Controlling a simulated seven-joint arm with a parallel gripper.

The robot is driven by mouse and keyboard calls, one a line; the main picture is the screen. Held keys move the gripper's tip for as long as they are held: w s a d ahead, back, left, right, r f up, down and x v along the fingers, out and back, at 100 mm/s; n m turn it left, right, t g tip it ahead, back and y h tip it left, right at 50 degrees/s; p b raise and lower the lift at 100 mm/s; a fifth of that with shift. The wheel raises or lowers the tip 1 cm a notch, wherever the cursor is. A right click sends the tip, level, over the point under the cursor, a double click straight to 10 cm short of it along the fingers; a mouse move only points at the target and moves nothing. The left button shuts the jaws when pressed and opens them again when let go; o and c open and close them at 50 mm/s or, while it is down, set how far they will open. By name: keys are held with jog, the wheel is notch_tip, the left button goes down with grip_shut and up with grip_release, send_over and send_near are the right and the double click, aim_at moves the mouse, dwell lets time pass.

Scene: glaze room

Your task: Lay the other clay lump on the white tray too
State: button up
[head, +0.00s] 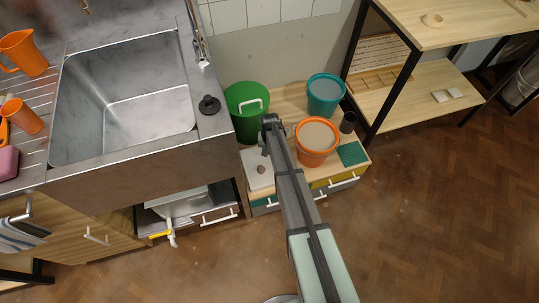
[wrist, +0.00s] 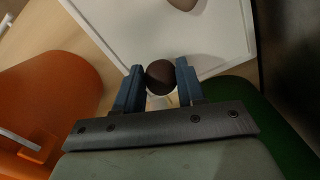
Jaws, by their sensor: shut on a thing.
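My gripper (wrist: 160,84) is shut on a dark brown clay lump (wrist: 160,72), held between its two blue fingertips. In the wrist view this lump appears over the near corner of the white tray (wrist: 225,42); its height above the tray cannot be told. The other clay lump (wrist: 183,3) lies on the tray, cut off by the top of the picture. In the head view the tray (head: 255,181) is on the wooden low bench with that lump (head: 261,169) on it. My arm hides the tray's right side there, and the held lump cannot be made out.
A green bucket (head: 241,125) stands behind the tray, an orange bucket (head: 316,146) to its right, beyond my arm. A teal bucket (head: 325,101), a dark cup (head: 348,122) and a green mat (head: 352,154) are farther right. The sink cabinet (head: 120,172) borders the bench's left.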

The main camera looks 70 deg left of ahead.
jog(key=shift+f, duration=2.1)
jog(key=shift+f, duration=0.15)
jog(key=o, duration=1.1)
jog(key=shift+c, duration=0.2)
notch_tip(320, 180, up, 12)
jog(key=shift+r, duration=0.2)
